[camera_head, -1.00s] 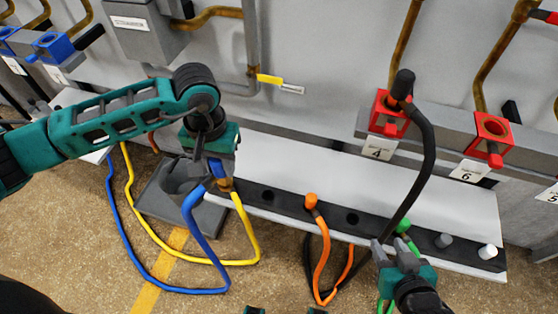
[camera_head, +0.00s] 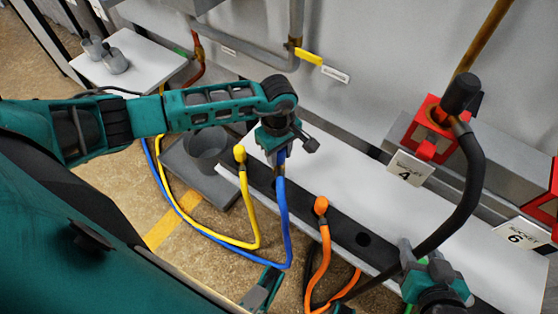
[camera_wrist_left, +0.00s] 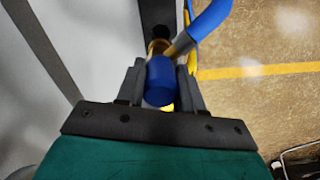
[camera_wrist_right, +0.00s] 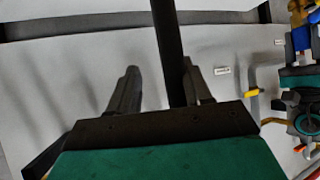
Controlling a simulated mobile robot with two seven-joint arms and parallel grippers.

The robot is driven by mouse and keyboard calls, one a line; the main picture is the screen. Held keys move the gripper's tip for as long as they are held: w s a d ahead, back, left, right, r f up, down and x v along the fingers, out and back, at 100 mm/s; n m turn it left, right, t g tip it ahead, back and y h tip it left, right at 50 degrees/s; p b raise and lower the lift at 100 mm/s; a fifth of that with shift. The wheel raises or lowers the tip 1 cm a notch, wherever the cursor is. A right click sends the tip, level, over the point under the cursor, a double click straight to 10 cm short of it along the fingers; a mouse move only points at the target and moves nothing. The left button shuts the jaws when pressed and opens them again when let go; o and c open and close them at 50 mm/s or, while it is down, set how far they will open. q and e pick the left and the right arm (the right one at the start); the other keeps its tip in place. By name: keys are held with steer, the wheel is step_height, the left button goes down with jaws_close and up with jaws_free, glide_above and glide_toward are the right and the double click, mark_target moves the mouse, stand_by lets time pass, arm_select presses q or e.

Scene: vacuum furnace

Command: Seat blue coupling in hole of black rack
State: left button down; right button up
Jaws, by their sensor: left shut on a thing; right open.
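My left gripper (camera_head: 277,150) is shut on the blue coupling (camera_wrist_left: 160,82), above the black rack (camera_head: 338,228). In the left wrist view the coupling sits between both fingers. Its brass end (camera_wrist_left: 157,47) points towards a dark hole (camera_wrist_left: 163,32) in the rack and overlaps its edge in the picture; I cannot tell whether it has entered. The blue hose (camera_head: 281,205) hangs down in front of the rack. My right gripper (camera_head: 418,258) is open, beside the black hose (camera_head: 478,170). The hose passes between its fingers in the right wrist view (camera_wrist_right: 168,50), apparently without being gripped.
A yellow coupling (camera_head: 240,153) and an orange coupling (camera_head: 321,205) stand in the rack on either side of the blue one. An empty rack hole (camera_head: 362,240) shows right of the orange. The black hose joins red socket 4 (camera_head: 425,135).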

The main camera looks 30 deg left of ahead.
arm_select(q)
steer(key=shift+a+f+n, duration=0.1)
steer(key=shift+f+n, duration=0.4)
steer(key=shift+f, duration=0.4)
steer(key=shift+f+b, duration=0.95)
steer(key=shift+b, duration=0.05)
step_height(320, 180, down, 8)
steer(key=b, duration=0.6)
steer(key=shift+r, duration=0.15)
steer(key=shift+f+b, duration=0.2)
steer(key=shift+b, duration=0.2)
steer(key=c, duration=0.6)
jaws_free()
steer(key=shift+c, duration=0.2)
